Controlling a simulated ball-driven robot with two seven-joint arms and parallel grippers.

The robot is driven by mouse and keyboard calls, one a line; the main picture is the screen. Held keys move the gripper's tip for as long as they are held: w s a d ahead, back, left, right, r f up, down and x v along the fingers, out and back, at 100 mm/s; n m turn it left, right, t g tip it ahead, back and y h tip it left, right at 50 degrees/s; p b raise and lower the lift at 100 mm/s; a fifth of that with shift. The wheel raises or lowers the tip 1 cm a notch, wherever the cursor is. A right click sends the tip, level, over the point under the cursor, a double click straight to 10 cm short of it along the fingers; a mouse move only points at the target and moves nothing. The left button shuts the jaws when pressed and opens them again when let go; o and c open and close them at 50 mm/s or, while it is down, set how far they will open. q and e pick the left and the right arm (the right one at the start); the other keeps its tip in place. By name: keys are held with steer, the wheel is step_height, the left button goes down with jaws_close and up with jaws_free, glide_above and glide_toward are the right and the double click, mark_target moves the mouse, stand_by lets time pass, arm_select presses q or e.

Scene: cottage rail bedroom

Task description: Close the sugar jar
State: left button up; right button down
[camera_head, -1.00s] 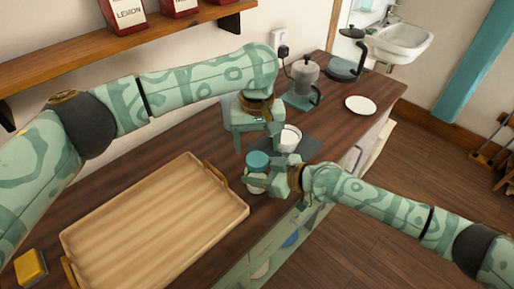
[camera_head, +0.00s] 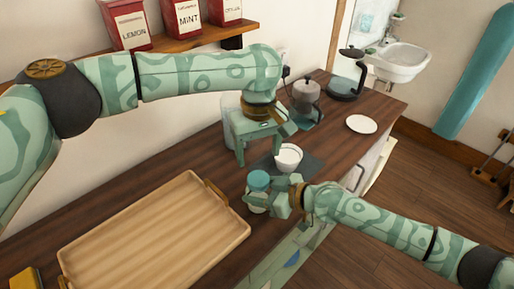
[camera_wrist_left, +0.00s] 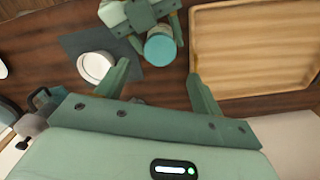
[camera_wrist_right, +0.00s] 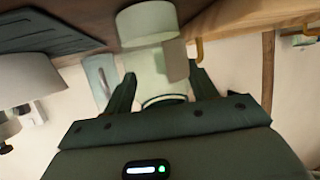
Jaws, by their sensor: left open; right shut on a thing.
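The sugar jar (camera_head: 258,203) is a pale jar on the counter, with a teal lid (camera_head: 258,180) on top. I cannot tell whether the lid is fully seated. My right gripper (camera_head: 266,201) is shut on the jar's body from the right. The jar (camera_wrist_right: 158,68) also shows between its fingers in the right wrist view. My left gripper (camera_head: 260,150) is open and empty, above and behind the jar. In the left wrist view the lid (camera_wrist_left: 161,48) is apart from and beyond the open fingers, roughly between them.
A wooden tray (camera_head: 150,235) lies left of the jar. A white cup (camera_head: 288,157) stands on a dark mat (camera_head: 312,166) behind it. A moka pot (camera_head: 306,94), a kettle (camera_head: 346,80) and a white plate (camera_head: 361,124) are farther back. Red tins (camera_head: 185,18) stand on the shelf (camera_head: 190,44).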

mark_target(259, 178)
arm_select(q)
steer(key=shift+f, duration=4)
steer(key=c, duration=1)
steer(key=m, duration=0.3)
steer(key=o, duration=1.1)
steer(key=shift+c, duration=0.2)
